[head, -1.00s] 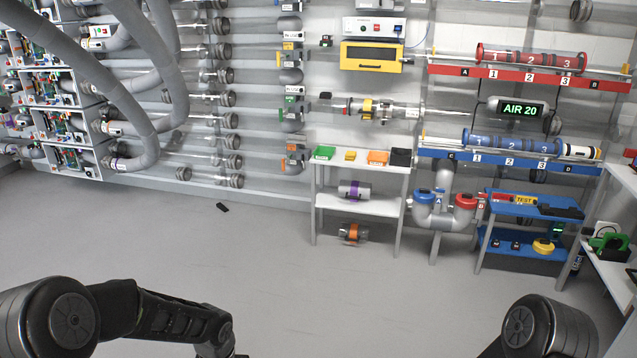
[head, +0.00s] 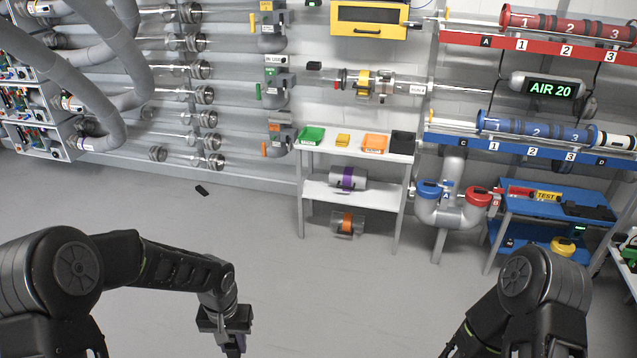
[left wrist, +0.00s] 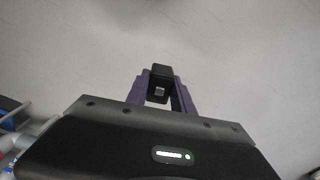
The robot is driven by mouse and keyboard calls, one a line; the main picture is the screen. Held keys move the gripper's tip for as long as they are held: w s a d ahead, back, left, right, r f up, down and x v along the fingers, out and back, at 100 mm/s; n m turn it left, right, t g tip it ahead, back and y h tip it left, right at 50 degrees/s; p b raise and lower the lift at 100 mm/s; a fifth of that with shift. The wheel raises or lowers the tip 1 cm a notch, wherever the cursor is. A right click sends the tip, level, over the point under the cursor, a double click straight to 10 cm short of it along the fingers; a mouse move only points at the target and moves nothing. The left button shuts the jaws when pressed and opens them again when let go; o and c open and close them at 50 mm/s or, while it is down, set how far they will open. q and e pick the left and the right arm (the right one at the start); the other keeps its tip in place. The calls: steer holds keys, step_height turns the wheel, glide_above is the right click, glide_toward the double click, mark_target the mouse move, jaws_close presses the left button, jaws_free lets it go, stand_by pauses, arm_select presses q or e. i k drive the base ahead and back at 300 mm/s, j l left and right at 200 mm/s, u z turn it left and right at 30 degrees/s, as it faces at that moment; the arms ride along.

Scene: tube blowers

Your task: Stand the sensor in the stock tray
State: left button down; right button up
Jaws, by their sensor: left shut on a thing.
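My left gripper (head: 234,340) points down at the bottom of the head view, over open floor. In the left wrist view its purple fingers (left wrist: 160,88) are shut on a small black block with a light grey square face, which looks like the sensor (left wrist: 161,74). In the head view the held piece cannot be made out. A green tray (head: 311,135), a small yellow one (head: 343,140), an orange one (head: 374,143) and a black one (head: 403,142) sit on the white shelf's top. I cannot read which is the stock tray. My right arm shows, but its gripper does not.
The white shelf unit (head: 349,191) stands against the back wall, with purple-banded and orange-banded cylinders below its top. A blue bench (head: 556,208) and U-shaped pipe (head: 452,212) stand right of it. A small dark object (head: 202,190) lies on the floor.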

mark_target(312, 138)
steer(key=i, duration=3.5)
steer(key=z, duration=1.15)
